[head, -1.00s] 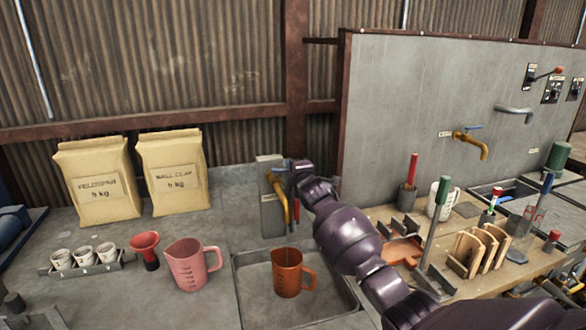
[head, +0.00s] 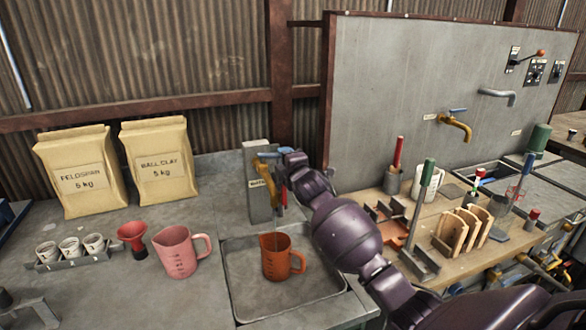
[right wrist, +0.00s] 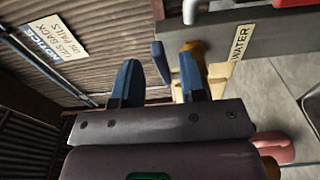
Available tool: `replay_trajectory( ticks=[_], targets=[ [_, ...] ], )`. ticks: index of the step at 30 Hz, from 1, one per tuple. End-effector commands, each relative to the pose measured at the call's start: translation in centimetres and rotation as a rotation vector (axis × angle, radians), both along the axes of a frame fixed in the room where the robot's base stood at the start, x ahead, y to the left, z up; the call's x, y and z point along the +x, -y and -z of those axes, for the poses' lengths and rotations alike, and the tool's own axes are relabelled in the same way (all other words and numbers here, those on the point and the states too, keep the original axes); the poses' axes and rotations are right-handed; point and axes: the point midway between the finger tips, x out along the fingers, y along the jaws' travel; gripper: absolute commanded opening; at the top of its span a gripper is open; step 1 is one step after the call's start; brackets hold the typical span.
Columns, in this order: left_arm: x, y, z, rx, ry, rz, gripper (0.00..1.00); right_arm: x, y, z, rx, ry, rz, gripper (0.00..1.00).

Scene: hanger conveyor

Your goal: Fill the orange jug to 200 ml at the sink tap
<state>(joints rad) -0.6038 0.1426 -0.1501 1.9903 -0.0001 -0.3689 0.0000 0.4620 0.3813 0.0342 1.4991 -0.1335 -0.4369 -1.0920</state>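The orange jug (head: 275,258) stands upright in the sink basin (head: 243,292), below and slightly right of the yellow tap (head: 264,172). The tap sticks out from a grey post at the back of the basin and has a blue lever (head: 269,155). My right gripper (head: 283,160) is at the tap's lever. In the right wrist view its two blue fingers (right wrist: 159,80) are apart, with the lever and yellow tap close to the right finger. My left gripper is out of view.
A pink jug (head: 178,252), a red funnel (head: 132,234) and a rack of small cups (head: 72,257) stand left of the basin. Two paper sacks (head: 80,172) are behind them. A wooden bench (head: 455,262) with tools lies to the right.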

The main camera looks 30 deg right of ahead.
Motion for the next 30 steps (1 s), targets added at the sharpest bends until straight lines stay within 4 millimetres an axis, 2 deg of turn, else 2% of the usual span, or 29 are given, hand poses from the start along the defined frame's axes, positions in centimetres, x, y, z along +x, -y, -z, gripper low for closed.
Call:
replay_trajectory(
  ticks=[6,12,18,30],
  targets=[
    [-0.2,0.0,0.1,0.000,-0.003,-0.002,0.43,-3.2,-0.4,0.1,-0.001,0.000,0.000,0.38],
    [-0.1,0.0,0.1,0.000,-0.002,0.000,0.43,-5.2,-0.7,0.0,-0.002,0.000,0.000,0.38],
    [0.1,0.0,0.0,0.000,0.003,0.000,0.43,-6.0,-0.8,0.0,-0.001,0.000,0.000,0.38],
    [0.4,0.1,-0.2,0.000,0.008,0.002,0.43,-6.0,-0.8,0.0,-0.001,0.000,0.000,0.38]
  ],
)
